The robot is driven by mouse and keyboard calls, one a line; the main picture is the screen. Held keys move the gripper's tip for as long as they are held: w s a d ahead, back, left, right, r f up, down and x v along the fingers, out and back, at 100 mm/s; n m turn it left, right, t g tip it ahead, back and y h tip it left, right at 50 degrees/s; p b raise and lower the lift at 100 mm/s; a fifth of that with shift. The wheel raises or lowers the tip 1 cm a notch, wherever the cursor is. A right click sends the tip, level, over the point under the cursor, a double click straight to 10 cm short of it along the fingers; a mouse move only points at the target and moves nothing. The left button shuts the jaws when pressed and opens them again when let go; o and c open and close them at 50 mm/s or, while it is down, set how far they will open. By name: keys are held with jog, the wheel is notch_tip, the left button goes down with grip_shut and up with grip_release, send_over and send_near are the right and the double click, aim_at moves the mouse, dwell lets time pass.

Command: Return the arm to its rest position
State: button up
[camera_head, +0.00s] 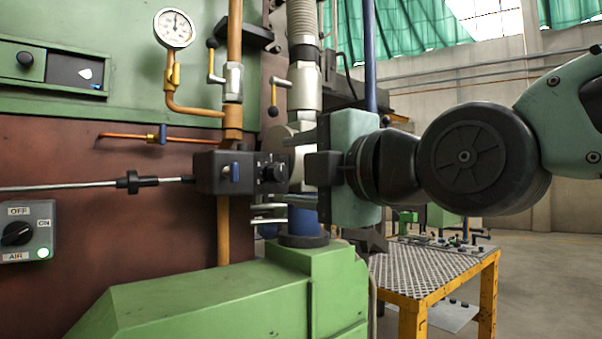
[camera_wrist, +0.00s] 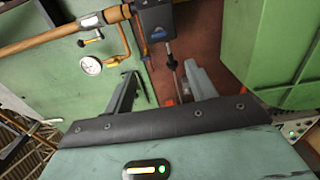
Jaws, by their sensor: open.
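My gripper (camera_head: 300,160) is at the centre of the head view, its teal body on the right and its dark fingers pointing left. In the wrist view my gripper (camera_wrist: 163,82) has its two fingers spread apart with nothing held between them. My arm reaches in from the right edge of the head view. A black actuator box (camera_head: 225,172) with a blue tab and a rod sits just left of the fingers. The box also shows beyond the fingers in the wrist view (camera_wrist: 155,18). Whether the fingers touch anything there cannot be told.
The furnace wall (camera_head: 110,225) fills the left, with a pressure gauge (camera_head: 174,28), copper pipes and an air switch (camera_head: 27,232) turned to ON. A green housing (camera_head: 225,300) stands below my gripper. A yellow-framed table (camera_head: 430,270) stands at lower right. Floor shows beyond it.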

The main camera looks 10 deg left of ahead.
dwell(0.5)
jog(key=s+d+f+m+g+h+p, duration=0.35)
jog(key=d+f+m, duration=0.2)
jog(key=f, duration=0.35)
jog(key=s+d+f+m+g+h+p, duration=0.35)
jog(key=d+f+m+h, duration=0.2)
jog(key=f, duration=0.35)
jog(key=s+d+f+m+g+h+p, duration=0.4)
jog(key=s+d+f+m, duration=0.3)
jog(key=s+d+m, duration=0.2)
jog(key=shift+s+d+m+g+p, duration=0.35)
jog(key=shift+s+d, duration=0.5)
jog(key=shift+d, duration=0.25)
